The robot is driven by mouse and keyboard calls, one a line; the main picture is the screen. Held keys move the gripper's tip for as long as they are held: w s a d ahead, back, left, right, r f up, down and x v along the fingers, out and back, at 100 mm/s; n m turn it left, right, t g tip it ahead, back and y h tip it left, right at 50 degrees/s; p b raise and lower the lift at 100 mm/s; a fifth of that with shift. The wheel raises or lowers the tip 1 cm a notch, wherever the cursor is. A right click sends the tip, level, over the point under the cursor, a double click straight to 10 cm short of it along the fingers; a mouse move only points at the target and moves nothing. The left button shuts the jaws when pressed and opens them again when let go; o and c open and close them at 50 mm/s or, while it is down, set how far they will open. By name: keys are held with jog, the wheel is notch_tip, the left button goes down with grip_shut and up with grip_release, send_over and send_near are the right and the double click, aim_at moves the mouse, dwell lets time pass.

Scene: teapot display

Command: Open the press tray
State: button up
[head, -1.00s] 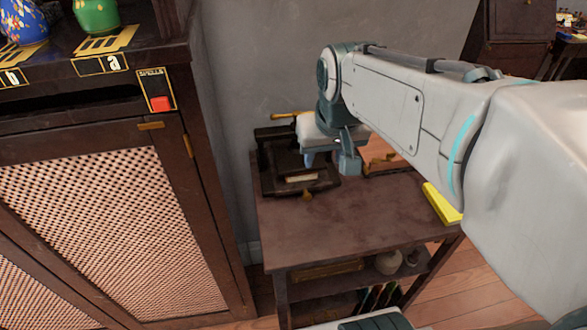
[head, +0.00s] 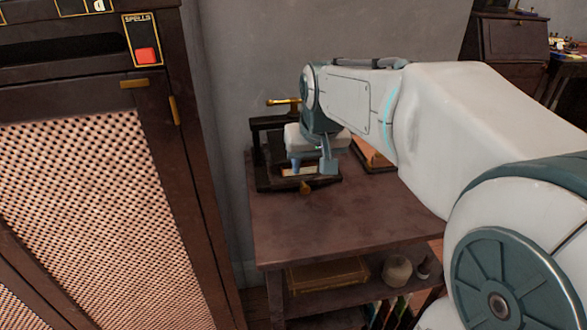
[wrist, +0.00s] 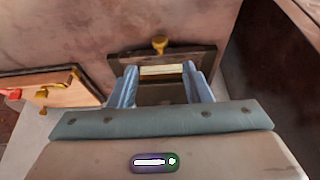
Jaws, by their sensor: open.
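The press (head: 262,150) is a dark frame with a brass handle on top, at the back left of the small wooden table. Its tray (head: 268,184) is a dark slab at the base with a pale strip on it and a brass knob (head: 305,187) at the front edge. In the wrist view the tray (wrist: 120,62) lies beyond my fingers, with the pale strip between them and the knob (wrist: 159,44) past them. My gripper (head: 311,168) is open and empty, just above the tray. I cannot tell whether the fingers touch it.
The table (head: 330,215) has clear top space in front of the press. A wooden box (head: 372,153) sits right of the press. A tall cabinet (head: 95,190) with lattice doors and a red button stands close on the left. A lower shelf holds a book and jars.

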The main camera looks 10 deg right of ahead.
aim_at(306, 187)
jog(key=b+x, duration=0.2)
jog(key=x, duration=0.8)
jog(key=shift+s, duration=0.1)
jog(key=shift+c, duration=0.3)
